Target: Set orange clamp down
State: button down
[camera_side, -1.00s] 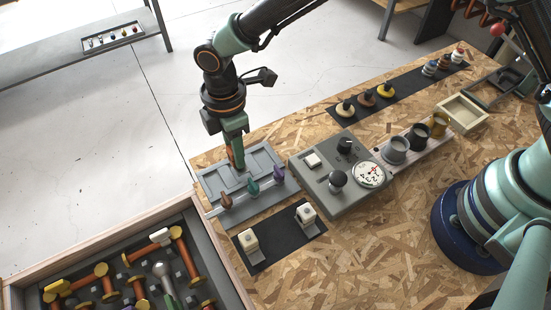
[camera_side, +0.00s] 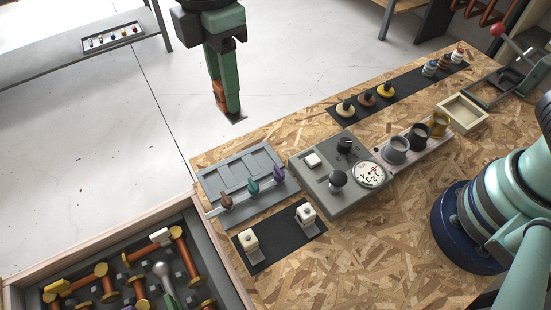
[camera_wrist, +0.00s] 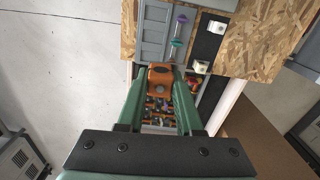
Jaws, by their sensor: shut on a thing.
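The orange clamp (camera_wrist: 160,78) is between the green fingers of my gripper (camera_wrist: 161,72) in the wrist view, with a round dark hole in its face. In the side view my gripper (camera_side: 228,112) points down, shut on the clamp (camera_side: 219,94), high in the air at the top. Only an orange part of the clamp shows there; the fingers hide the rest. The grey recessed panel (camera_side: 262,152) on the wooden table is below it, apart from it in the picture.
Brown (camera_side: 226,201), green (camera_side: 252,188) and purple (camera_side: 278,174) knobs stand along the panel's front. A grey box with a dial (camera_side: 370,174) is to the right. A crate (camera_side: 110,238) of orange parts is at lower left. Bare board (camera_side: 390,240) lies at the front.

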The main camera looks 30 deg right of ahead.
jog(key=s+n, duration=0.4)
jog(key=s, duration=0.8)
jog(key=f, duration=2)
jog(key=shift+s+d+f, duration=0.25)
jog(key=shift+s+f, duration=0.05)
jog(key=shift+f, duration=0.15)
jog(key=c, duration=0.6)
grip_release()
